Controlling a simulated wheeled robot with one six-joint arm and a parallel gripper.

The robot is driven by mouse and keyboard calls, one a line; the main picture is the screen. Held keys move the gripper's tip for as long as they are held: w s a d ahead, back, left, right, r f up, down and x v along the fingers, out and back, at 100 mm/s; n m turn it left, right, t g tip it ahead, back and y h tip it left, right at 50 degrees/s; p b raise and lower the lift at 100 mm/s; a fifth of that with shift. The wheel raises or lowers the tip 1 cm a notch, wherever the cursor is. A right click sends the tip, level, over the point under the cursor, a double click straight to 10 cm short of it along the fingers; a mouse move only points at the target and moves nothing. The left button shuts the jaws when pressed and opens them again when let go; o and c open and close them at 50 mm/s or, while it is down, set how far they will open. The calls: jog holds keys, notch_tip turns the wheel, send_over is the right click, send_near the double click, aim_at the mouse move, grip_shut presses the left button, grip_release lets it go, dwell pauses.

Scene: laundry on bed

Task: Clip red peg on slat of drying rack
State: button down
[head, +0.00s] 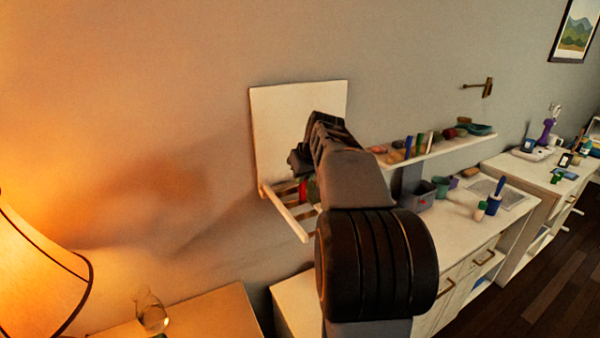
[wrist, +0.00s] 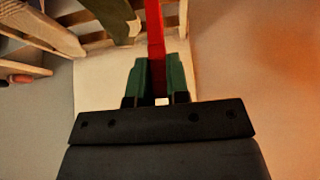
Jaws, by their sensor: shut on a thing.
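The red peg (wrist: 155,35) is long and narrow in the wrist view and runs up from between the green fingers of my gripper (wrist: 157,80), which is shut on it. In the head view, a bit of the red peg (head: 312,190) shows beneath my arm, which hides most of the gripper. The drying rack has a pale back panel (head: 270,115) on the wall and slats folded out below it (head: 290,204). In the wrist view, its slats (wrist: 80,18) lie around the peg's far end. I cannot tell whether the peg touches a slat.
A shelf with small items (head: 440,147) and a white cabinet (head: 465,230) stand right. A glowing lamp (head: 35,270) is at left.

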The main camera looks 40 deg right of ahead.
aim_at(304, 186)
jog(key=shift+s, duration=0.2)
jog(key=shift+f+b, duration=0.3)
jog(key=shift+b, duration=0.15)
jog(key=shift+f+b, duration=1.45)
jog(key=shift+f, duration=0.25)
jog(key=shift+f+b, duration=2.45)
jog(key=shift+f, duration=0.45)
jog(key=c, duration=1)
grip_release()
jog(key=v, duration=1.4)
jog(key=shift+f, duration=0.1)
